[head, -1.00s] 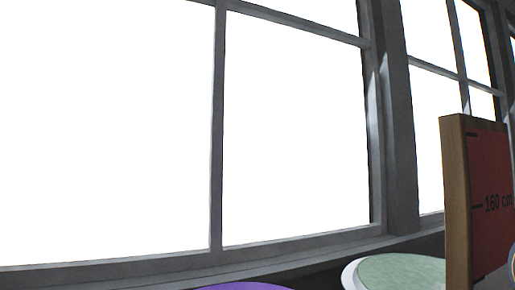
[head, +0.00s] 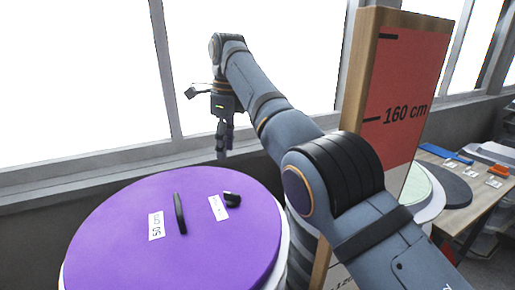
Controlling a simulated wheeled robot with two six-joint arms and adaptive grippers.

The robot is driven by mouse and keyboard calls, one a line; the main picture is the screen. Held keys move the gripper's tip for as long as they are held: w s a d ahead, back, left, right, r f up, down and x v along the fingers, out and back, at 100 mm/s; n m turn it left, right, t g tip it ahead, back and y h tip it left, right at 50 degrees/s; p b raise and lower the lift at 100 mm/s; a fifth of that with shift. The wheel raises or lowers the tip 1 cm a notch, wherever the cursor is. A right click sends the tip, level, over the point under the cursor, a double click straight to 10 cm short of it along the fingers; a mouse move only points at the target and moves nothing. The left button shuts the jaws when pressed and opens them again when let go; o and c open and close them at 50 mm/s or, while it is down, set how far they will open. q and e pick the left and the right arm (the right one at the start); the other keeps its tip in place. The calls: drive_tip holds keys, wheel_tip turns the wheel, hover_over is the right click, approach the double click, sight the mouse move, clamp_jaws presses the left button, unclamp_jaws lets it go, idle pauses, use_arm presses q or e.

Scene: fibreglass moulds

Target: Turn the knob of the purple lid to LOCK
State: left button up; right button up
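The round purple lid (head: 120,235) fills the lower left of the head view, seen from above at a slant. I cannot tell which way the knob points. My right gripper (head: 224,153) hangs fingers down beyond the lid's far edge, apart from it, seen side-on, so its opening is unclear. My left gripper is out of view.
A tall red board marked "160 cm" (head: 405,90) in a wooden frame stands right of my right arm. Behind it are a pale green round top (head: 415,187) and a table (head: 465,212) with small items. Windows line the back wall.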

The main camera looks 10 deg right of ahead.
sight(230, 193)
drive_tip(key=shift+m+g+h, duration=0.5)
drive_tip(key=shift+m, duration=0.3)
drive_tip(key=f+b, duration=0.3)
drive_tip(key=f, duration=0.1)
drive_tip(key=s+f+b, duration=0.1)
drive_tip(key=f+b, duration=0.2)
drive_tip(key=f, duration=0.1)
drive_tip(key=f+b, duration=0.3)
drive_tip(key=f, duration=0.1)
drive_tip(key=shift+s+d+b, duration=0.15)
drive_tip(key=shift+s+b, duration=0.25)
drive_tip(key=shift+f+b, duration=0.4)
drive_tip(key=shift+f, duration=0.05)
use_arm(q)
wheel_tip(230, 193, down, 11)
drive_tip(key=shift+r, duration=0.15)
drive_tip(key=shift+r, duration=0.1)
use_arm(e)
drive_tip(key=shift+r, duration=0.15)
drive_tip(key=shift+c, duration=0.4)
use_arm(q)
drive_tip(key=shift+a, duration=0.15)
use_arm(e)
clamp_jaws()
